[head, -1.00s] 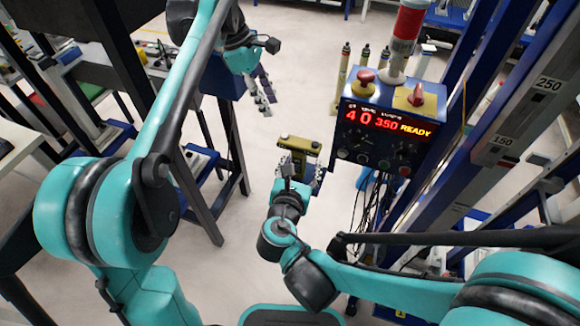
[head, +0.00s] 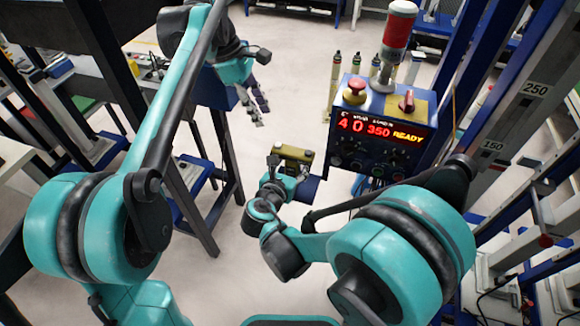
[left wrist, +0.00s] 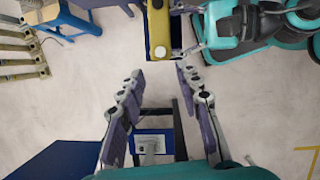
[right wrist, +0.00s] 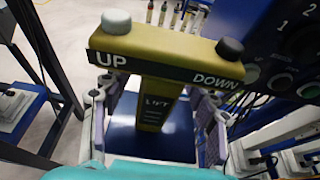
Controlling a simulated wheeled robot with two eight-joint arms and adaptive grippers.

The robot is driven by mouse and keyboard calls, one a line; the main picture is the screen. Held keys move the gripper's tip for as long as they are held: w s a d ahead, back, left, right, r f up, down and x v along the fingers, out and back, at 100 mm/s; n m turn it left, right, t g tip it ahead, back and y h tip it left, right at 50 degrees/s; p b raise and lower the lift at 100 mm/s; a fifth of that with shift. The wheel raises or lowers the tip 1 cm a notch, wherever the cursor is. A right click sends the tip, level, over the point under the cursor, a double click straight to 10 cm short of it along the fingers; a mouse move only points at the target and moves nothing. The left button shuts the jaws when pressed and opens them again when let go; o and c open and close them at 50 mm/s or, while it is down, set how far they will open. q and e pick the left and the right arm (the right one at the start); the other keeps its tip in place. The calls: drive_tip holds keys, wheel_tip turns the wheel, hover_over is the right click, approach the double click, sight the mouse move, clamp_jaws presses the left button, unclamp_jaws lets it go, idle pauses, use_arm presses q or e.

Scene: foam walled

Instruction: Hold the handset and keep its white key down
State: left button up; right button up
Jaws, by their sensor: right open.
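In the right wrist view the handset (right wrist: 152,50) fills the top, with a white key (right wrist: 116,22) at the UP end and a black key (right wrist: 230,48) at the DOWN end. My right gripper (right wrist: 157,125) is open, its fingers on either side of the handset's stem with gaps showing. My left gripper (head: 258,110) is above and left of the handset. In the left wrist view, my left gripper (left wrist: 160,85) is open and empty, with the white key (left wrist: 160,51) beyond its fingertips.
Blue upright frames rise at right. A dark table (head: 50,50) stands at left. Open floor lies behind the handset.

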drive_tip(key=c, duration=1.3)
use_arm(q)
clamp_jaws()
use_arm(e)
drive_tip(key=shift+c, duration=0.2)
